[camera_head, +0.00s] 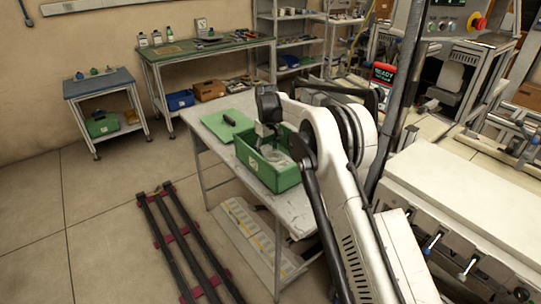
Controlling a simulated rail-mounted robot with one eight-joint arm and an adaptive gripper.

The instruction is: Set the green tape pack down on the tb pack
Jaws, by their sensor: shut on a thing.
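My gripper (268,144) reaches down into the open green crate (285,182) on the white table. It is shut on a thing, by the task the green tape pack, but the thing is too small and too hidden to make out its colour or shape. A pale grey round shape (277,157) shows inside the crate beside the gripper. I cannot tell whether it is the tb pack. I cannot tell whether the held pack touches anything below it. The crate's walls and my arm hide part of the inside.
A green lid (222,126) with a dark handle lies on the white table (297,206) behind the crate. The crate walls stand close around my gripper. Dark rails (183,245) lie on the floor at left. A bench (209,49) and a small cart (98,84) stand farther back.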

